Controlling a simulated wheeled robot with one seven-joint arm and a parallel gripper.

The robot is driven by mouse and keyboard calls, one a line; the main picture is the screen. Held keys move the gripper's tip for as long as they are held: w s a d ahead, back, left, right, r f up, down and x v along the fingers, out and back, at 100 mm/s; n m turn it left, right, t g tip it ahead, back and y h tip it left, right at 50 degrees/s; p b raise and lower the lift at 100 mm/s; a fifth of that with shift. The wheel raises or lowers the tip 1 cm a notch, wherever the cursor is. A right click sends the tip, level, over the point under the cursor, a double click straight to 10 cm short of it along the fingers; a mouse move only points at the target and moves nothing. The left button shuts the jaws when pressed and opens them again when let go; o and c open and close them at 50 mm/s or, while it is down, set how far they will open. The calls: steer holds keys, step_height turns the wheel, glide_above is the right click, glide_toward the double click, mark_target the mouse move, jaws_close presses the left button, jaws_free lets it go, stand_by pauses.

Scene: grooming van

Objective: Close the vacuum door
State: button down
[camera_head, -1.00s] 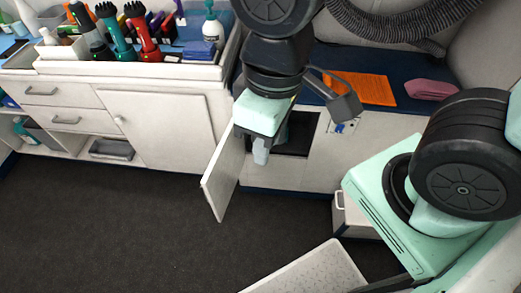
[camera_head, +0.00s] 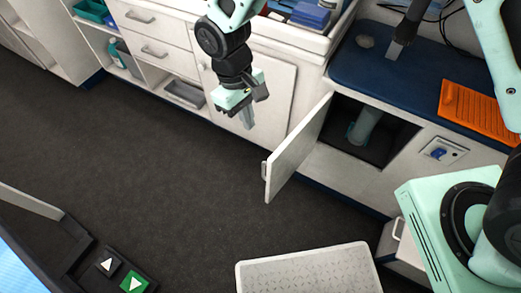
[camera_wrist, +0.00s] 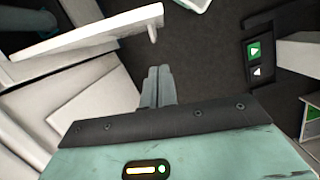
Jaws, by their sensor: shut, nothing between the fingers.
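The vacuum door (camera_head: 297,148) is a white panel hinged at the left side of a dark compartment opening (camera_head: 372,130). It stands open, swung out over the floor, with a small handle (camera_head: 264,169) at its free edge. A grey-blue cylinder (camera_head: 365,124) shows inside the compartment. My gripper (camera_head: 248,118) is shut and empty, to the left of the door, on its outer side, in front of the white cabinet. In the wrist view the shut fingers (camera_wrist: 157,88) point toward the door (camera_wrist: 85,36) and floor, apart from the door and its handle (camera_wrist: 153,34).
A white textured step (camera_head: 308,272) lies on the floor at the bottom. A drawer unit (camera_head: 150,30) stands at upper left. The dark floor (camera_head: 150,180) is clear at left.

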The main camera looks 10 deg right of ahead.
mark_target(291, 149)
steer(key=s+d+x, duration=0.1)
steer(key=d+x, duration=0.1)
steer(key=x, duration=1)
steer(key=shift+s+p, duration=0.35)
steer(key=shift+p, duration=0.05)
steer(key=shift+d, duration=0.15)
